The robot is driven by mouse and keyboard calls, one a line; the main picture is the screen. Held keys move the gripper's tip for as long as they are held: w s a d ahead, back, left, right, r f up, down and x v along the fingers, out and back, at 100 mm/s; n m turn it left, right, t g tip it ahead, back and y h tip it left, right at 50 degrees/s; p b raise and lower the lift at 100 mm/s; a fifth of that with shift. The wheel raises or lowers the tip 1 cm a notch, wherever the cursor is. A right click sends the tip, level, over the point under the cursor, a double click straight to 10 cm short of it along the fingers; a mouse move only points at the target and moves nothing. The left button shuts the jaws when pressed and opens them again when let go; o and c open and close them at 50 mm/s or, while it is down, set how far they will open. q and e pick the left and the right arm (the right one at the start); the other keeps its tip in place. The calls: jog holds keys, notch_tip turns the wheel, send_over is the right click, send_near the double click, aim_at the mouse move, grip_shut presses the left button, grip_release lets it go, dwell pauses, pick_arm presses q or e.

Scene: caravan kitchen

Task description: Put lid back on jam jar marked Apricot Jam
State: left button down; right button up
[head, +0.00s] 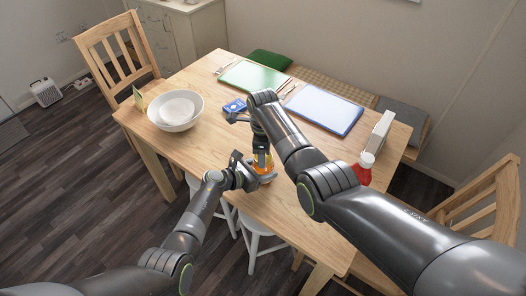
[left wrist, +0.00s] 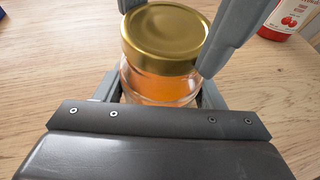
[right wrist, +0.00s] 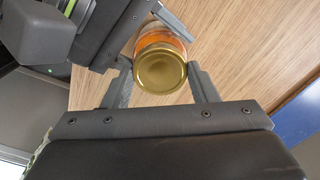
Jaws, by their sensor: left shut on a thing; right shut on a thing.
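The jam jar (head: 264,166) stands upright on the wooden table near its front edge, with orange jam inside. In the left wrist view the glass jar (left wrist: 158,88) sits between my left gripper's (head: 250,174) fingers, which are shut on its body. The gold lid (left wrist: 165,32) is on the jar's mouth; whether it is fully seated I cannot tell. In the right wrist view the lid (right wrist: 160,71) lies between the fingers of my right gripper (right wrist: 162,82), which is shut on it from above. No lettering on the jar is readable.
A red bottle with a white cap (head: 366,160) stands to the right of the jar. White bowls (head: 175,109), a blue packet (head: 235,106), a green mat (head: 254,76) and a blue-edged board (head: 324,109) lie further back. A chair (head: 485,205) stands at the right.

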jog(key=m, duration=1)
jog(key=shift+w, duration=0.1)
jog(key=o, duration=0.9)
jog(key=shift+r, duration=0.1)
jog(key=shift+r, duration=2.2)
jog(key=shift+c, duration=0.2)
